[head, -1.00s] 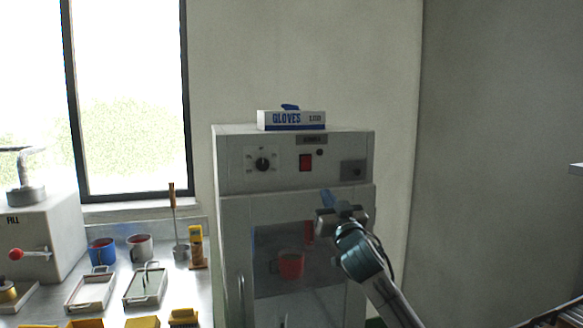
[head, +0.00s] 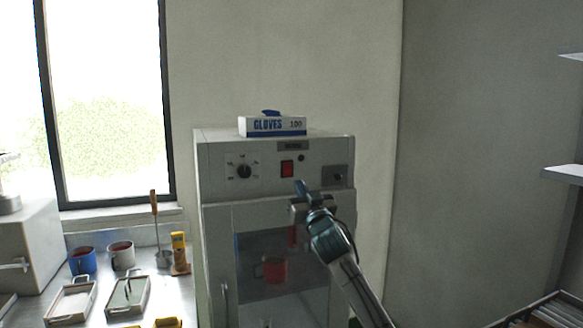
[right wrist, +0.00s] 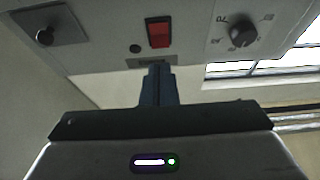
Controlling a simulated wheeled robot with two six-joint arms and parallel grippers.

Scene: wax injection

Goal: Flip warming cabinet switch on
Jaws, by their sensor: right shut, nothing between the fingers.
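The warming cabinet (head: 217,168) is a grey box with a glass door. Its red rocker switch (head: 287,168) sits on the upper front panel, between the dial (head: 244,171) and a dark lock plate (head: 334,176). My right gripper (head: 301,187) is shut and empty, with blue fingers just below and right of the switch in the head view. In the right wrist view, the switch (right wrist: 159,33) lies beyond the fingertips (right wrist: 159,68), with a visible gap between them. I cannot tell which way the switch is set. My left gripper is not in view.
A glove box (head: 272,126) lies on top of the cabinet. A red cup (head: 271,268) shows behind the door glass. On the left, a bench holds mugs (head: 82,261), trays (head: 128,295) and a yellow tool (head: 180,252). Shelves (head: 566,173) stand at the right.

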